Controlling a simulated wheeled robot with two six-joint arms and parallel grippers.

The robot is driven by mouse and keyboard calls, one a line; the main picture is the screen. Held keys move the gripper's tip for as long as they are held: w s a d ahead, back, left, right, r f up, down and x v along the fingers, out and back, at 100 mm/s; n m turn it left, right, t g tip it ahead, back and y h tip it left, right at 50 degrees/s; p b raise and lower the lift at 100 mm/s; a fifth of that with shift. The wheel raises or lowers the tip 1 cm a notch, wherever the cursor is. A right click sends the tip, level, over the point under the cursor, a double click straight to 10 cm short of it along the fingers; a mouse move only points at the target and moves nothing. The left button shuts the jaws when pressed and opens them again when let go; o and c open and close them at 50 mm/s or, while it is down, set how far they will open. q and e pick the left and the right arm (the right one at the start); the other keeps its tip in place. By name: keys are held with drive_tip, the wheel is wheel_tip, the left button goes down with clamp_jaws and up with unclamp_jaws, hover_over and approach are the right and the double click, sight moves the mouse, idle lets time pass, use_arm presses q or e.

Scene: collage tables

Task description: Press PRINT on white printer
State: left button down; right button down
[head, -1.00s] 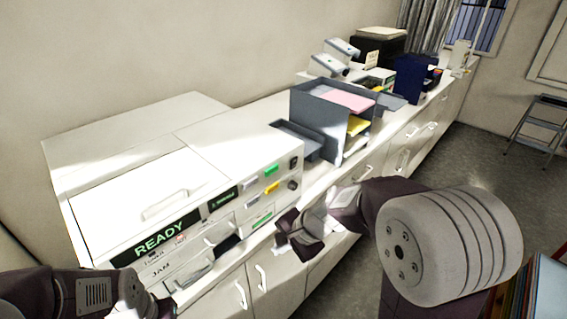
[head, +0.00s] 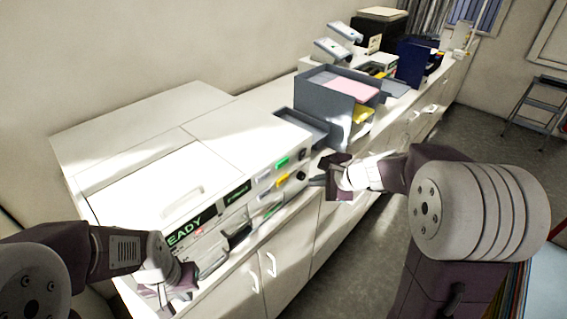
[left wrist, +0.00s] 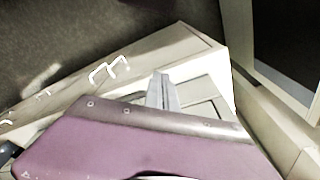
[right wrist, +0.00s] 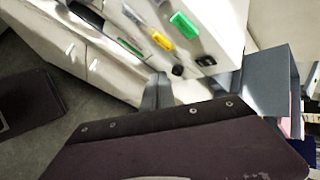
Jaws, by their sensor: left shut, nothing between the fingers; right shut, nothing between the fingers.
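The white printer (head: 145,125) stands on the counter at the left of the head view, with a dark READY display (head: 190,229) on its front. Right of the display, its front panel carries a green button (head: 282,162), a yellow button (head: 283,179), a pale button (head: 263,178) and black knobs. The green button (right wrist: 185,25) and yellow button (right wrist: 162,41) also show in the right wrist view; their labels are unreadable. My right gripper (head: 322,181) is shut and empty, just right of this panel, apart from the buttons. My left gripper (head: 168,299) is shut and empty, low before the printer's left front.
A grey tray stack (head: 325,95) with pink and yellow paper stands right of the printer. Scanner-like devices (head: 335,45) and a blue bin (head: 412,62) stand farther back. White cabinets (head: 285,262) run below the counter. Open floor (head: 375,240) lies right of them.

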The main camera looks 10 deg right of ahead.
sight(282, 163)
drive_tip(key=w+a+p, duration=0.2)
drive_tip(key=w+a, duration=0.3)
drive_tip(key=w, duration=0.1)
drive_tip(key=shift+w, duration=0.2)
idle(1.9)
drive_tip(key=shift+w+a, duration=0.3)
drive_tip(key=shift+w, duration=0.05)
drive_tip(key=shift+w+a+p, duration=0.25)
drive_tip(key=shift+w+p, duration=0.1)
idle(0.7)
drive_tip(key=shift+s+d+b, duration=0.5)
drive_tip(key=shift+s+d, duration=0.05)
drive_tip(key=shift+s, duration=0.2)
